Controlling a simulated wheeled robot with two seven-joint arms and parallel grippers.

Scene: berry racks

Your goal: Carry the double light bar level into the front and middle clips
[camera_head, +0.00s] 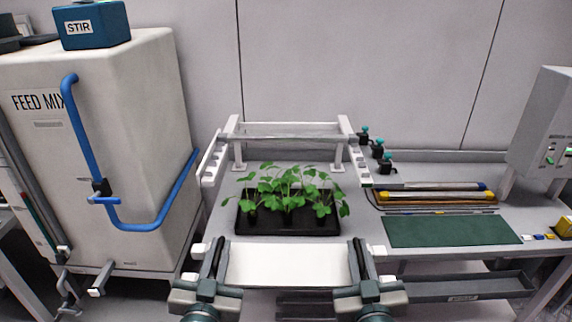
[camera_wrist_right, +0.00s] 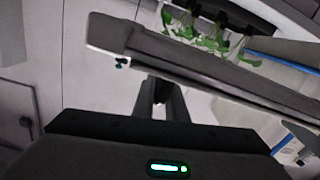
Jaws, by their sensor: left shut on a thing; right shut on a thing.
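The double light bar (camera_head: 287,263) is a wide white panel held across the front, looking about level in the head view. My left gripper (camera_head: 214,257) is shut on its left end. My right gripper (camera_head: 361,259) is shut on its right end. In the right wrist view, my right gripper (camera_wrist_right: 158,95) is below a long dark bar (camera_wrist_right: 200,67); the exact contact is dark and hard to see. The white rack (camera_head: 290,127) stands beyond the bar, with notched side rails (camera_head: 211,160) sloping toward me. Which notches are the front and middle clips is hard to tell.
A black tray (camera_head: 288,232) of green seedlings stands between the bar and the rack's back. A feed tank (camera_head: 110,130) with blue pipes is close on the left. Coloured tubes (camera_head: 435,196) and a green mat (camera_head: 450,231) lie on the bench at right.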

